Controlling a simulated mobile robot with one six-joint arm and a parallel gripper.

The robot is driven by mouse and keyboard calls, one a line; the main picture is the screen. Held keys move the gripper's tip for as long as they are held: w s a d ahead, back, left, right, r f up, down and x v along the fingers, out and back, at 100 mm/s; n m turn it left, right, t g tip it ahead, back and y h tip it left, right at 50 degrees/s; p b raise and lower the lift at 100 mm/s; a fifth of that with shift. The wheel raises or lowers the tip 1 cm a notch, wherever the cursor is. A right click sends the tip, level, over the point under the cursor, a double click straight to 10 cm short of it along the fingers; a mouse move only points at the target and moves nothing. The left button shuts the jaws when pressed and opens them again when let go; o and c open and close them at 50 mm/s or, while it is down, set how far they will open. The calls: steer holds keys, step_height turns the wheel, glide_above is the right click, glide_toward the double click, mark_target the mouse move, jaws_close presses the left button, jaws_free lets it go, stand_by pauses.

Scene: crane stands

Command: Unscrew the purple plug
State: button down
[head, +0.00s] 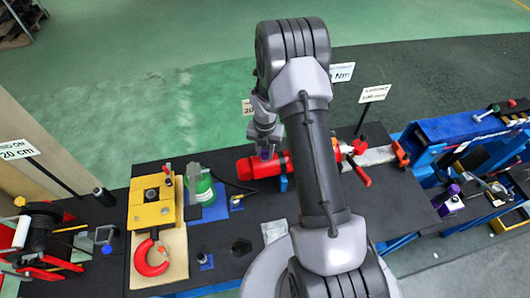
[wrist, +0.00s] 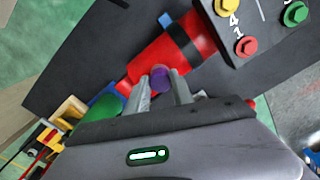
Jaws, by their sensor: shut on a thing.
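A red cylinder (head: 258,166) lies on its side on the black bench in the head view. It also shows in the wrist view (wrist: 150,66), with a black band around it. The purple plug (wrist: 161,80) shows in the wrist view at the cylinder's near side. In the head view the plug (head: 265,153) is small and mostly hidden by my gripper (head: 264,143). My gripper's two fingers stand on either side of the plug in the wrist view and are shut on it. I cannot tell how far the plug sits in the cylinder.
A red-handled valve (head: 358,165) is at the right. A dark block with coloured knobs (wrist: 260,14) shows at the wrist view's upper right.

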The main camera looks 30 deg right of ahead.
steer(key=c, duration=1)
jaws_free()
steer(key=shift+c, duration=0.2)
steer(key=shift+c, duration=0.7)
